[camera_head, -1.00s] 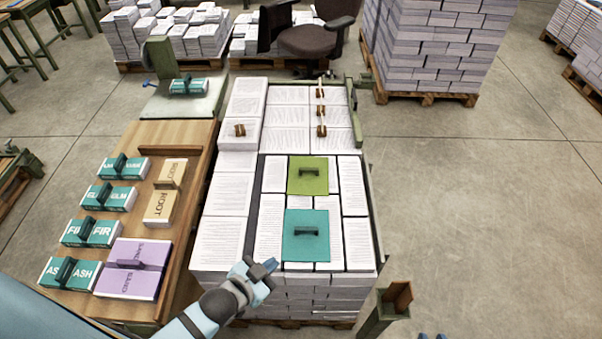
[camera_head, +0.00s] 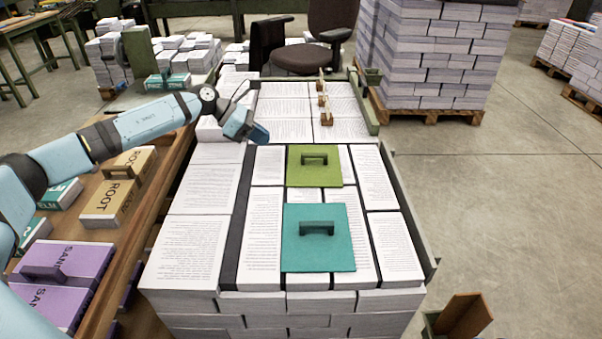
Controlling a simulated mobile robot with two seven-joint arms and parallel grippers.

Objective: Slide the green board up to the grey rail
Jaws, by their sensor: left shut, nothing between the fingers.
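The green board (camera_head: 300,176), olive green with a dark block handle on top, lies flat on the paper stacks right of centre. A dark grey strip, which looks like the grey rail (camera_head: 236,220), runs front to back between paper stacks, left of the board. A gap with paper shows between the board and this strip. My left gripper (camera_head: 258,134) is shut and empty, above the papers to the upper left of the green board, apart from it. My right gripper is not in view.
A teal board (camera_head: 332,255) with a handle lies just in front of the green one. Wooden pieces (camera_head: 326,117) stand on the far papers. A wooden table (camera_head: 105,275) with purple and tan blocks is at left. Open floor (camera_head: 500,230) lies at right.

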